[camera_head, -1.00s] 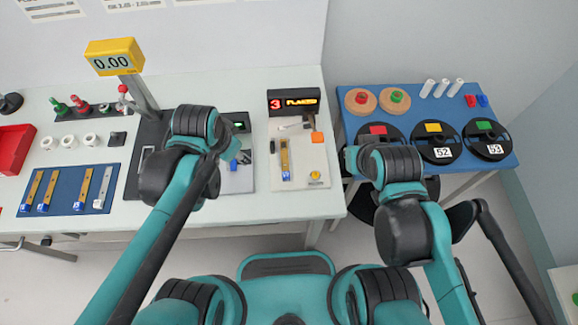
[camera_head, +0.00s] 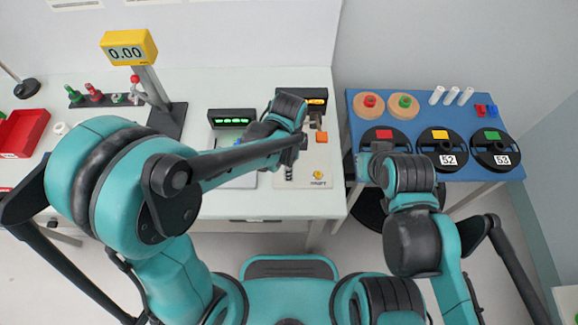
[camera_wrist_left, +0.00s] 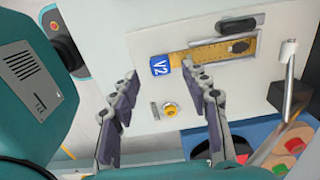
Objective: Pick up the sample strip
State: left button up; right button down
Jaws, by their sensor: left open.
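The sample strip (camera_wrist_left: 215,52) is a long golden strip with a blue end block (camera_wrist_left: 160,65) marked V2. It lies in a slot of a pale station plate in the left wrist view, with a dark piece over its far end. My left gripper (camera_wrist_left: 160,78) is open and empty, its two fingers pointing toward the blue end, one on each side of it in the picture. I cannot tell the height between them. In the head view my left arm hides the strip. My right arm is folded at the right; its gripper (camera_head: 366,164) is mostly hidden.
A blue table (camera_head: 350,108) at the right holds several black reels. A yellow scale display (camera_head: 129,47) stands at the left on a post. A red bin (camera_head: 22,135) is at the far left.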

pick_arm(q)
notch_tip(320, 180, down, 4)
jog(key=shift+r+b, duration=0.25)
jog(key=shift+b, duration=0.3)
jog(key=shift+r, duration=0.1)
grip_shut()
